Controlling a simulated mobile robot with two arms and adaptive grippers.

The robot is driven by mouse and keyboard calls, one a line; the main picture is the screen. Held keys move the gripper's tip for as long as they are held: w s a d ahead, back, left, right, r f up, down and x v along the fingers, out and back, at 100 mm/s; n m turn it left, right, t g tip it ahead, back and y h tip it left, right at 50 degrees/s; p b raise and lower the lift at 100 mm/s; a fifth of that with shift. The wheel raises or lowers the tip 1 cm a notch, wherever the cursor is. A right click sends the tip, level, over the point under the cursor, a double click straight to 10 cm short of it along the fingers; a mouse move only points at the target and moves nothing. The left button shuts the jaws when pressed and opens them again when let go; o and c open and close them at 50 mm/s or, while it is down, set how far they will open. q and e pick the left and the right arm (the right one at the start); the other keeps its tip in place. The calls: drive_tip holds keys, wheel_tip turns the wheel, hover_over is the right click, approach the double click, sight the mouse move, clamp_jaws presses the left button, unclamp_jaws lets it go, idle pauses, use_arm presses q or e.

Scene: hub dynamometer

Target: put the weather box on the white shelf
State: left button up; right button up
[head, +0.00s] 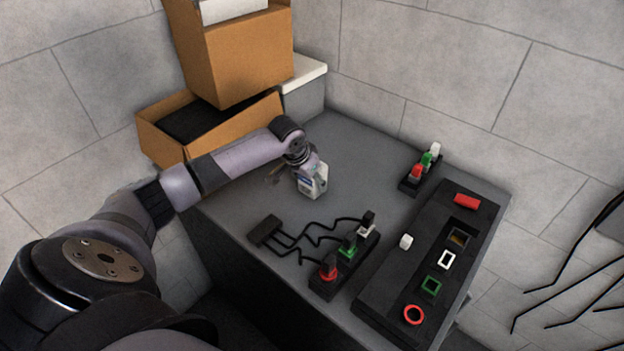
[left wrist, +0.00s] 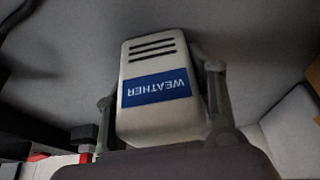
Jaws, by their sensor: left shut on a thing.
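The weather box (head: 316,184) is a small white box at the middle of the grey table. In the left wrist view the weather box (left wrist: 155,88) shows a blue label reading WEATHER, upside down, and dark slots. My left gripper (head: 309,176) is shut on it, with a finger on each side in the left wrist view (left wrist: 160,108). I cannot tell whether the box touches the table. The white shelf (head: 308,76) is a white-topped ledge at the table's back corner, partly hidden by a cardboard box. My right gripper is not in view.
An open cardboard box (head: 160,145) and a taller one (head: 235,55) stand at the back left, beside the shelf. A cabled plug strip (head: 345,262), a black panel (head: 385,290) and a small connector rack (head: 420,172) occupy the front and right. The table's back middle is clear.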

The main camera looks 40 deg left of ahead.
use_arm(q)
drive_tip(key=o, duration=1)
drive_tip(key=shift+f, duration=0.1)
drive_tip(key=o, duration=0.4)
